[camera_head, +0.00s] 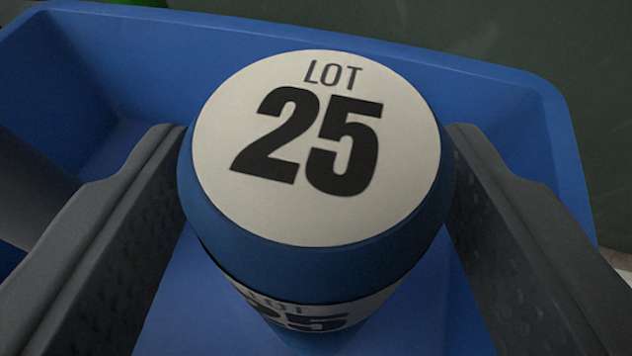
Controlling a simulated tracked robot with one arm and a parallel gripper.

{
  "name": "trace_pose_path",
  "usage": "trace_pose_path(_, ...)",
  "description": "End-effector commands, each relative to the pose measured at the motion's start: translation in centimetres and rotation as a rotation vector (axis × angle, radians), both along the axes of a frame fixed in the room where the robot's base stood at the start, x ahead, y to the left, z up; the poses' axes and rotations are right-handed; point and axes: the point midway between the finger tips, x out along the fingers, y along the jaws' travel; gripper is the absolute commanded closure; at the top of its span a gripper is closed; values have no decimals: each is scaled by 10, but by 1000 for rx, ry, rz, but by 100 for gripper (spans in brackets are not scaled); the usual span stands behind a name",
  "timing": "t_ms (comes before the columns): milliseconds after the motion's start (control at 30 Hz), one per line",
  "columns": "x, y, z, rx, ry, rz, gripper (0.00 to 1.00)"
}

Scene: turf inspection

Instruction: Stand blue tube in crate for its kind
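The blue tube stands between the fingers of my gripper (318,185) in the middle of the view. Its round cream top (225,150) reads "LOT 25", and a cream label (315,312) with the same lot mark wraps its side. Both grey fingers lie close against its sides, and my gripper appears shut on it. A blue crate (300,28) surrounds the tube, with its back and right walls showing. The tube appears upright over the crate floor. Its lower end is out of view, so I cannot tell whether it touches the floor.
A grey rounded object (30,190) shows at the left edge, partly hidden by my left finger. A bit of something green (140,3) shows behind the crate's back rim. Dark green ground (590,60) lies beyond the crate. Bare crate floor shows around the tube.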

Motion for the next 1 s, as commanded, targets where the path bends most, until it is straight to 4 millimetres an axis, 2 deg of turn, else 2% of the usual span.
trace_pose_path(133,-3,0,3,0,-1,0,40)
trace_pose_path(267,-14,1,9,0,-1,0,40)
trace_pose_path(800,-89,4,36,0,-1,0,40)
trace_pose_path(1000,-107,4,41,0,0,0,40)
